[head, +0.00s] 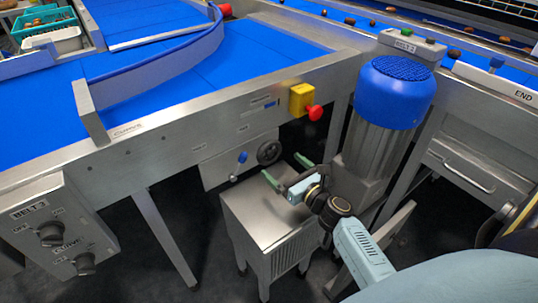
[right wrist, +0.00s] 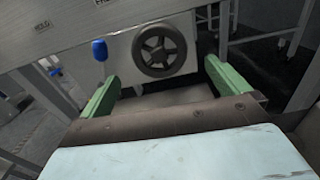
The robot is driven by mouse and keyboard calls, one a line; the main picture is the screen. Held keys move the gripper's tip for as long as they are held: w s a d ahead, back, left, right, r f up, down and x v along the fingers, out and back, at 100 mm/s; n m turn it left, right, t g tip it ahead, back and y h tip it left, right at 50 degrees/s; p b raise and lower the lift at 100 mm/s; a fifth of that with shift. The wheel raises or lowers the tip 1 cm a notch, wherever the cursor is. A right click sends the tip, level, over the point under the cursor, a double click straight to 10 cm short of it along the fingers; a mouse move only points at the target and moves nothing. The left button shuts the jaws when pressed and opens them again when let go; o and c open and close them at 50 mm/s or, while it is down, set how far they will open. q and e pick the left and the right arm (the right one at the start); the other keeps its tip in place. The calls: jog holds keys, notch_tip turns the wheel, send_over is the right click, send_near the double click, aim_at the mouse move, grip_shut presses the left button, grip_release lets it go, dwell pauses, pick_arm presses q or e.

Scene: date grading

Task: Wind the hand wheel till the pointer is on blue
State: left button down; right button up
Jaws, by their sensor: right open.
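The dark, spoked hand wheel (head: 269,152) is on a grey panel below the conveyor's side rail; it also shows in the right wrist view (right wrist: 160,47). A blue knob (head: 242,157) is left of it. A small plate with a blue patch (head: 266,104) is on the rail above; I cannot make out a pointer there. My right gripper (head: 286,170) is open, its green fingers spread and empty. In the right wrist view the gripper (right wrist: 161,76) faces the wheel, which shows between and beyond the fingers, apart from them. My left gripper is not in view.
A metal cabinet (head: 262,215) stands below my right gripper. A blue-capped motor (head: 394,92) rises to its right. A yellow box with a red stop button (head: 315,113) juts from the rail. A control box with knobs (head: 62,238) is at lower left.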

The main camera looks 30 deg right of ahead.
aim_at(271, 155)
jog(key=w, duration=0.2)
jog(key=w+b, duration=0.1)
jog(key=w, duration=0.3)
jog(key=shift+w+a, duration=0.2)
jog(key=shift+a, duration=0.05)
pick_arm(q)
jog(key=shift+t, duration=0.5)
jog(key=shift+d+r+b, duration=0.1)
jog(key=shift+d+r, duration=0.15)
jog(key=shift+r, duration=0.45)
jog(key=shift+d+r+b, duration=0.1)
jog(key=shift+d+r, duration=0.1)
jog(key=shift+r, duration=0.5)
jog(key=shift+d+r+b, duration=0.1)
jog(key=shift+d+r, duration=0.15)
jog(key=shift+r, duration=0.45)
pick_arm(e)
jog(key=shift+w, duration=0.7)
jog(key=shift+c, duration=0.3)
jog(key=c, duration=0.9)
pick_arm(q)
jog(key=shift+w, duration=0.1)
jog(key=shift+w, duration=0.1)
